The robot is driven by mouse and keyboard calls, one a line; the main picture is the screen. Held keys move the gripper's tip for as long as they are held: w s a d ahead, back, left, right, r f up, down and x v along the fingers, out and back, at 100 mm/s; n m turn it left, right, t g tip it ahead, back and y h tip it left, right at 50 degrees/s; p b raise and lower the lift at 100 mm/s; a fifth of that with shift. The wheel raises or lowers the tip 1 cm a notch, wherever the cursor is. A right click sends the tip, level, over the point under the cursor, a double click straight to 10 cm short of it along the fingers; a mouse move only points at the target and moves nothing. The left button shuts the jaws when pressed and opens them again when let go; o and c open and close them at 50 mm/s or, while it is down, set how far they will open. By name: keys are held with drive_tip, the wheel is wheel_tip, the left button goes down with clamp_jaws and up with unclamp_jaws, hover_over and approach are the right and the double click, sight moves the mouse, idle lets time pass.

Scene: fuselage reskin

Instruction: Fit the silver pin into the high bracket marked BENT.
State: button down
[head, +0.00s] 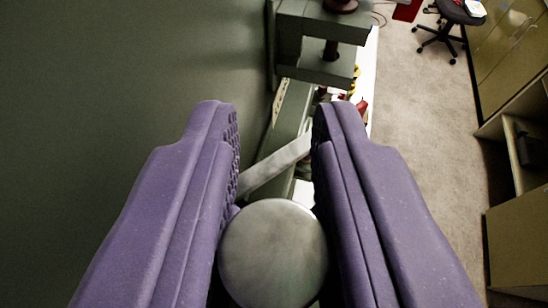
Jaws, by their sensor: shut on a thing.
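My gripper (274,112) has two purple padded fingers, shut on the silver pin (272,255). The pin's round grey end faces the camera, low between the fingers. A pale metal bar (275,166) slants between the fingers beyond it; I cannot tell whether it belongs to the pin. A grey-green bracket (300,27) with two stacked plates juts from the wall at the top, beyond the fingertips. No BENT marking is readable, so I cannot tell whether this is the named bracket.
A dark green wall (120,80) fills the left side. A narrow ledge with small red and yellow items runs below the bracket, partly hidden by the right finger. Open carpet (420,110) lies to the right, with an office chair (452,22) and wooden cabinets (518,235).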

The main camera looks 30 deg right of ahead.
drive_tip(key=shift+f, duration=0.55)
drive_tip(key=shift+r+p, duration=1.15)
drive_tip(key=shift+r, duration=1.85)
